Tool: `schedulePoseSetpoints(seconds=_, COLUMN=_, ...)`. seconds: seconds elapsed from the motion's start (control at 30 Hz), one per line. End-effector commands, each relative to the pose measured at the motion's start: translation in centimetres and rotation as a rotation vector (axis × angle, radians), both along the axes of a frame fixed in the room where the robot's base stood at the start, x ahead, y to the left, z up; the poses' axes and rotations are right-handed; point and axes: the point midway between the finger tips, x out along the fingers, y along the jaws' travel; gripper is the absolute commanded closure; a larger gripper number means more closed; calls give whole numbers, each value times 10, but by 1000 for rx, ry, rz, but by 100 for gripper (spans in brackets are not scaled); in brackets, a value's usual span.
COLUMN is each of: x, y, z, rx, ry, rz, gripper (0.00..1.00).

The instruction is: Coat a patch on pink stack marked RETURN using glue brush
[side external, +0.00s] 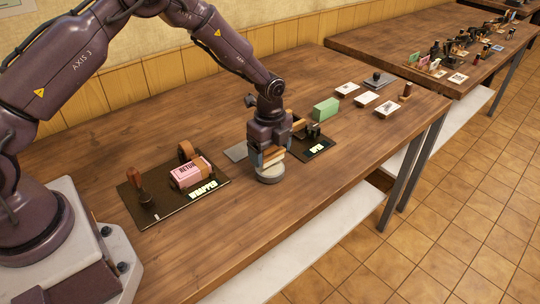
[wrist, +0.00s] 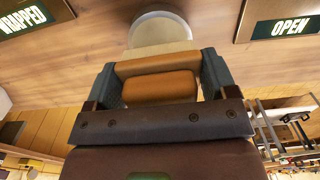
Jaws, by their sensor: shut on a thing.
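The pink stack marked RETURN (side external: 188,174) lies on a dark mat labelled WRAPPED (side external: 218,183), with a brown band across it. My gripper (side external: 271,157) is to the right of that mat, pointing down. It is shut on a wooden block-like piece, which looks like the glue brush (side external: 272,154). In the wrist view the orange-brown brush body (wrist: 160,87) sits between my fingers (wrist: 160,80). A round pale pot (side external: 270,174) is directly below, also in the wrist view (wrist: 158,30).
A dark mat labelled OPEN (side external: 318,149), a green block (side external: 326,108) and several small cards are to the right.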

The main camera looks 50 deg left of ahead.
Motion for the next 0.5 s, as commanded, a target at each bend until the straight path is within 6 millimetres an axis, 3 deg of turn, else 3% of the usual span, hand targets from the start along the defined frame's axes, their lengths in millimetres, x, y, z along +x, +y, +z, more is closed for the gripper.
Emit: schedulePoseSetpoints(seconds=0.5, x=0, y=0, z=42, rx=0, ry=-2, rz=0, gripper=41)
